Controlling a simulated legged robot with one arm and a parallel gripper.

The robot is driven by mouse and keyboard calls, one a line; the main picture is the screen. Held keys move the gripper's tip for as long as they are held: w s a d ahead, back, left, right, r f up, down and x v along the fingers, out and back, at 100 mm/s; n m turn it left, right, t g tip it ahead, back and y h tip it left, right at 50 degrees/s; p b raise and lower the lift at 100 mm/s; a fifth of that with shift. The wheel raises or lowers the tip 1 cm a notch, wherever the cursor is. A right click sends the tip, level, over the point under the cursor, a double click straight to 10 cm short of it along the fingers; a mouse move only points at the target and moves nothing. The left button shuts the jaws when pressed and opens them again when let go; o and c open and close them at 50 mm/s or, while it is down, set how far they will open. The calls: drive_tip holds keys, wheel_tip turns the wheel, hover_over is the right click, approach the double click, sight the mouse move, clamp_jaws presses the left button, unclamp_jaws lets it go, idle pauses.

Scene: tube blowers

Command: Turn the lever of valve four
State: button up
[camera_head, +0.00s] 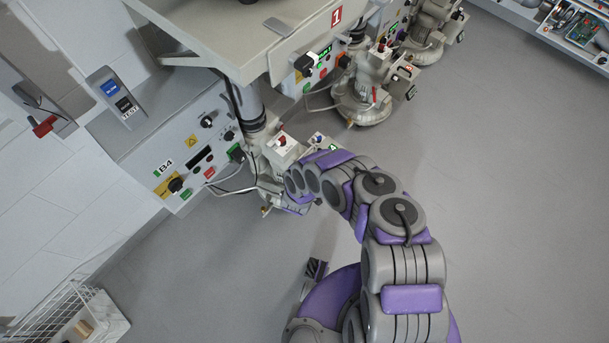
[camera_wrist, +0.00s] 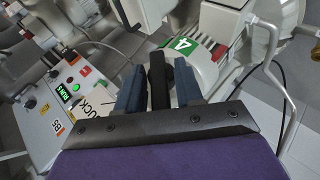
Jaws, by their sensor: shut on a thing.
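Valve four shows in the wrist view by its green label with a white 4 (camera_wrist: 180,43) on a pale housing (camera_wrist: 205,62). A dark upright lever (camera_wrist: 157,80) stands in front of this housing. My gripper (camera_wrist: 160,68) has its blue-grey fingers on either side of the lever and is shut on it. In the head view, a pale pump unit with a red knob (camera_head: 282,141) stands under the bench beside panel B4. My arm reaches to it and hides the gripper and the lever there.
Control panel B4 (camera_head: 165,165) is left of the pump. Other pump units (camera_head: 362,95) stand behind to the right. A wire basket (camera_head: 55,318) is at lower left. The grey floor at right is clear.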

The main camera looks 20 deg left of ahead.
drive_tip(key=shift+g, duration=0.4)
drive_tip(key=shift+w+d, duration=0.1)
drive_tip(key=shift+w+r+m+g+y+p, duration=0.15)
drive_tip(key=shift+m+g+y, duration=0.15)
drive_tip(key=shift+g, duration=0.55)
drive_tip(key=shift+w+r+m+g+y+p, duration=0.15)
drive_tip(key=shift+g+y, duration=0.25)
drive_tip(key=shift+g, duration=0.45)
drive_tip(key=shift+w+d+m+g+y, duration=0.1)
drive_tip(key=shift+m+g+y, duration=0.25)
drive_tip(key=shift+g, duration=1.15)
drive_tip(key=shift+w+d+g+y+b, duration=0.15)
drive_tip(key=shift+w+g+y+b, duration=0.15)
drive_tip(key=shift+g, duration=0.1)
drive_tip(key=o, duration=0.7)
